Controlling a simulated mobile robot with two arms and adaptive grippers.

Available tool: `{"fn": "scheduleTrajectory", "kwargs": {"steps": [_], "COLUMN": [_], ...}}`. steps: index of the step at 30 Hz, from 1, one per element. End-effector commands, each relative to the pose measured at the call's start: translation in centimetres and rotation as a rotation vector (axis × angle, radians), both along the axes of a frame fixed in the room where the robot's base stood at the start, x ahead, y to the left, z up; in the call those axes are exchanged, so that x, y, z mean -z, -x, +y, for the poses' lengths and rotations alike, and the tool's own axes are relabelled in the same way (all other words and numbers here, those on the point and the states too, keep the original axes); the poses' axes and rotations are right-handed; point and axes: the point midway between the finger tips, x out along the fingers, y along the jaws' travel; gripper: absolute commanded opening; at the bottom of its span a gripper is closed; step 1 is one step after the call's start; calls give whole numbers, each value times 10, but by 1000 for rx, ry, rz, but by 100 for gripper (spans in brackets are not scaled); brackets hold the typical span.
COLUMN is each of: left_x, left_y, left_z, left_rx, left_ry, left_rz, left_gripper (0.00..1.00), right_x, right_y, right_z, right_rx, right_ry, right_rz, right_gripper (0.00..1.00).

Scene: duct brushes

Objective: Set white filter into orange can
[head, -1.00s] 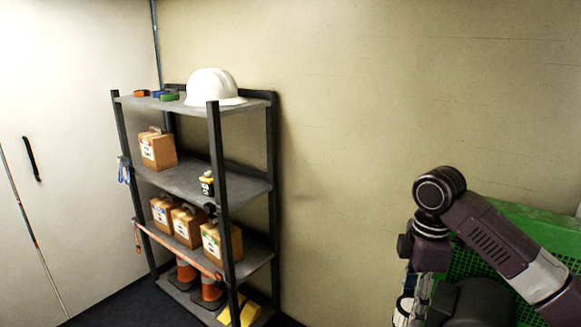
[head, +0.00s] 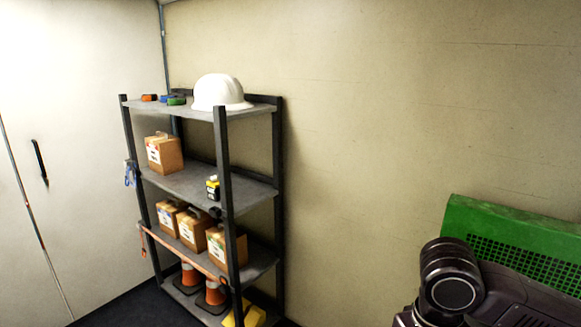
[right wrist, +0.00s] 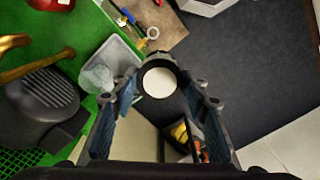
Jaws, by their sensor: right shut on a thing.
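My right gripper (right wrist: 160,90) shows in the right wrist view with a finger on each side. It is shut on a round thing with a white face and a dark rim, which I take to be the white filter (right wrist: 159,82). It is held above the dark floor, beside the green surface. I cannot make out the orange can for sure in any view. In the head view only my right arm shows at the lower right, and its gripper is out of frame. My left gripper is not in view.
A green perforated panel (head: 510,235) stands at the right. A shelf rack (head: 195,180) with boxes and a white helmet (head: 219,93) stands at the left. In the right wrist view a grey tray (right wrist: 117,62) sits on the green surface (right wrist: 85,30). Dark floor (right wrist: 250,70) is open at the right.

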Motion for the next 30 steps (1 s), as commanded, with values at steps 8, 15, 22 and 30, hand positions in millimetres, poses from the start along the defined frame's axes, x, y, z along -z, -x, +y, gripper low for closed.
{"fn": "scheduleTrajectory", "kwargs": {"steps": [8, 15, 22, 30], "left_x": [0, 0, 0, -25], "left_y": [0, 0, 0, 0], "left_z": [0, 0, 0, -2], "left_rx": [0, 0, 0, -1], "left_ry": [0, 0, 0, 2], "left_rz": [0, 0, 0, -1], "left_gripper": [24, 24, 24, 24], "right_x": [5, 5, 6, -11], "right_y": [26, 28, 28, 3], "right_z": [4, 4, 5, -32], "right_rx": [159, 175, 174, 386], "right_ry": [1, 0, -1, 1], "right_rz": [-1, -1, 0, 5], "right_gripper": [18, 18, 18, 18]}}
